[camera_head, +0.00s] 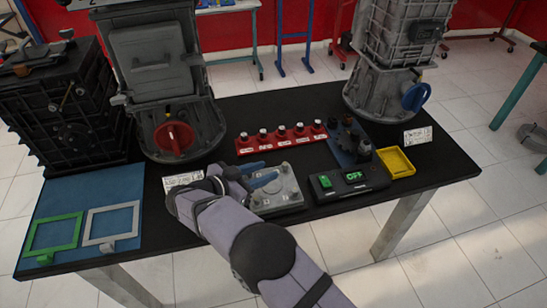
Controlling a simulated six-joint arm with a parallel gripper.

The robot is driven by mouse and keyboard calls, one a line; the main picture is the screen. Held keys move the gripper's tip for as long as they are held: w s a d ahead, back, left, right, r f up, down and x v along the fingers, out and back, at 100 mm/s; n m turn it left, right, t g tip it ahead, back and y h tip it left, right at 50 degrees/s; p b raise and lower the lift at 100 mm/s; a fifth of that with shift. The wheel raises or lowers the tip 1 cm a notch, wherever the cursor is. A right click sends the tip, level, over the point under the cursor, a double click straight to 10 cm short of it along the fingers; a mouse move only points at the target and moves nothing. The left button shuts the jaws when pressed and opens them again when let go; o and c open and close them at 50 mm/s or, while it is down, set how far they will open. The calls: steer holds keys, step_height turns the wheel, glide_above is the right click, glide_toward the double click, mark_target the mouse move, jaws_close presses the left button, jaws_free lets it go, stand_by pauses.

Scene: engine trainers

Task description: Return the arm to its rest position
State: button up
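My arm reaches in from the bottom of the head view, across the table's front edge. My gripper (263,173) is over the middle of the black table (229,218), at the left side of a grey metal plate (288,197). Its two bluish fingers stand apart, with nothing visible between them. I cannot tell whether they touch the plate. My wrist hides part of the table and of a small white label (182,179).
Two grey engine housings (155,62) (394,60) and a black one (65,115) stand behind. A red rack with several knobs (281,138), a black box reading OFF (349,182) and a yellow tray (395,161) lie right. A blue mat holds green (55,232) and grey (112,223) frames.

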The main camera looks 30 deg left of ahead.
steer(key=w+d+r+n+y+p, duration=0.1)
steer(key=w+d+r+y, duration=0.2)
steer(key=w+r, duration=0.45)
steer(key=w+d+r+n+y+p, duration=0.1)
steer(key=w+d+r+y+p, duration=0.25)
steer(key=w, duration=0.65)
steer(key=d+r+n+g+y, duration=0.1)
steer(key=d+r+n, duration=0.1)
steer(key=d, duration=0.5)
steer(key=s+d+f+g+h, duration=0.1)
steer(key=s+d+g, duration=0.3)
steer(key=s+d, duration=0.6)
steer(key=s+d+f+g+h+p, duration=0.1)
steer(key=s+d+f+g, duration=0.2)
steer(key=s+d, duration=0.8)
steer(key=s+d+f+g+h+p, duration=0.1)
steer(key=s+d+f+g, duration=0.2)
steer(key=s+d, duration=0.8)
steer(key=shift+d+m+g+h, duration=0.4)
steer(key=shift+d+g, duration=0.25)
steer(key=shift+g, duration=0.35)
steer(key=shift+a+p, duration=0.1)
steer(key=shift+p, duration=0.2)
